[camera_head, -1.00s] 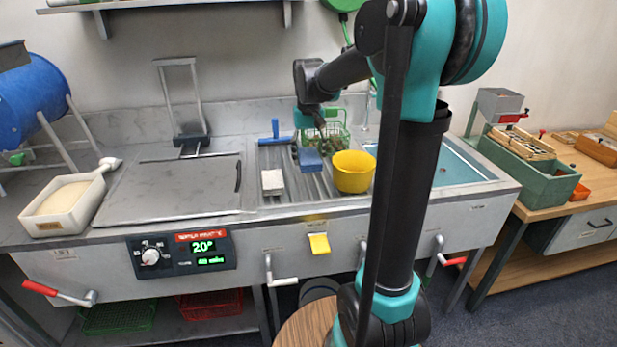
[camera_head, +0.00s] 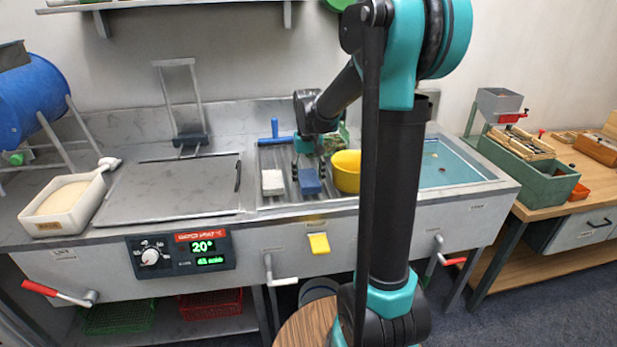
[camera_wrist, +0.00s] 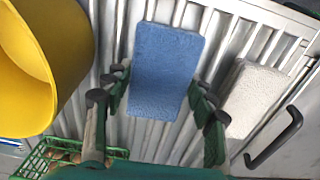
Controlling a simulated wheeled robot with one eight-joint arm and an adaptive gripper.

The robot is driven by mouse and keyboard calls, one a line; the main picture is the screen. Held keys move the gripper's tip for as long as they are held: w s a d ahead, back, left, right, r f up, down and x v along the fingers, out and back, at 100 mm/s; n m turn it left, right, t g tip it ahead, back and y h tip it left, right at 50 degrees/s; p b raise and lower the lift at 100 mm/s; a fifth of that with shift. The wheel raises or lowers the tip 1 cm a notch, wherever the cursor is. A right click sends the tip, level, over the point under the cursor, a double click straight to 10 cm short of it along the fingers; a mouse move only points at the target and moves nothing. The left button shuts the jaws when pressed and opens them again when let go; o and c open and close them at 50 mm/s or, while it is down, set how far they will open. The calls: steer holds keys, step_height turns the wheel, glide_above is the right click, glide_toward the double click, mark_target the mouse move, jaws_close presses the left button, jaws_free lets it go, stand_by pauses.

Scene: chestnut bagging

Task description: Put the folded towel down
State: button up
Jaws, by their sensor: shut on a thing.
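The folded towel (camera_head: 309,182) is a blue rectangular pad over the ribbed metal drainboard (camera_head: 290,199). My gripper (camera_head: 308,166) is shut on this towel. In the wrist view the towel (camera_wrist: 163,65) lies between the green fingers of my gripper (camera_wrist: 160,92), its far end sticking out beyond them. It looks flat and close to the ribs, but I cannot tell whether it touches them.
A white block (camera_head: 272,183) lies just left of the towel. A yellow bowl (camera_head: 345,171) stands close on the right, partly behind my arm. A blue-handled tool (camera_head: 275,132) and a green wire basket (camera_wrist: 42,160) are behind. A flat lid (camera_head: 170,190) lies left.

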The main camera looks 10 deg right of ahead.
mark_target(308, 177)
steer(key=o, duration=1.1)
step_height(308, 177, up, 12)
steer(key=shift+r, duration=0.1)
